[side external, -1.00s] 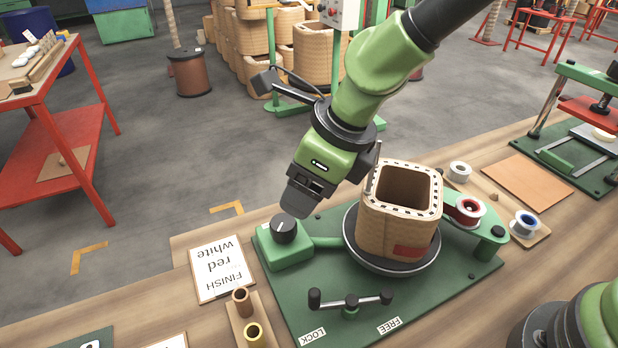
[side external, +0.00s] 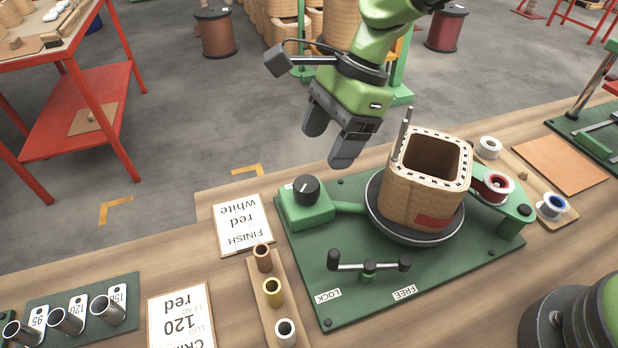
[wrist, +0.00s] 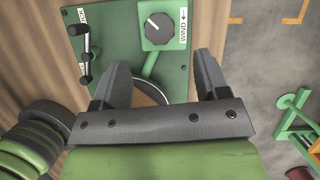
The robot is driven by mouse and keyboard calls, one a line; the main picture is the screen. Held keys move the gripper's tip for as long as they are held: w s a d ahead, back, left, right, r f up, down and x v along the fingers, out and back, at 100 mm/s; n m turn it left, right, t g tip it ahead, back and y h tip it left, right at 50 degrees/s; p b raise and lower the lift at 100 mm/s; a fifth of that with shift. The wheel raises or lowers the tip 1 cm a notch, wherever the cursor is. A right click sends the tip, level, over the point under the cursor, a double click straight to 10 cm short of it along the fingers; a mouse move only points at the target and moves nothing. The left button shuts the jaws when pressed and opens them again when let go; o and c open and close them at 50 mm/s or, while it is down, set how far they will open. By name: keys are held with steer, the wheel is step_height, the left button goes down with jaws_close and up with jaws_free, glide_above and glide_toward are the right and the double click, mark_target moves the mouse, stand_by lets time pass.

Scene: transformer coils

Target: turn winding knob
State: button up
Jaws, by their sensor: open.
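The winding knob (side external: 306,189) is a black round knob with a white pointer mark, on a green box (side external: 305,213) at the plate's left end. It also shows in the wrist view (wrist: 159,28), beyond the fingertips, beside a label reading WIND. My gripper (side external: 333,150) is open and empty, raised above and to the right of the knob in the side view, apart from it. Its two dark fingers also show in the wrist view (wrist: 160,75). The square tan coil (side external: 425,185) sits upright on a round black turntable (side external: 437,238), right of the knob.
A black lock lever (side external: 369,265) stands on the green plate (side external: 450,280) between LOCK and FREE labels. Wire spools (side external: 492,186) stand right of the coil. A FINISH card (side external: 242,226) and a strip of small sleeves (side external: 272,293) lie left. A thin rod rises beside the coil.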

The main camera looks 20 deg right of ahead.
mark_target(308, 183)
steer(key=x, duration=0.8)
steer(key=shift+c, duration=0.5)
steer(key=c, duration=0.8)
steer(key=shift+m, duration=0.4)
steer(key=m+t, duration=0.2)
steer(key=m, duration=0.2)
steer(key=shift+s, duration=0.1)
steer(key=m+t, duration=0.1)
steer(key=m, duration=0.2)
steer(key=m+t+h, duration=0.1)
steer(key=m, duration=0.1)
steer(key=shift+m, duration=0.4)
steer(key=shift+h, duration=0.3)
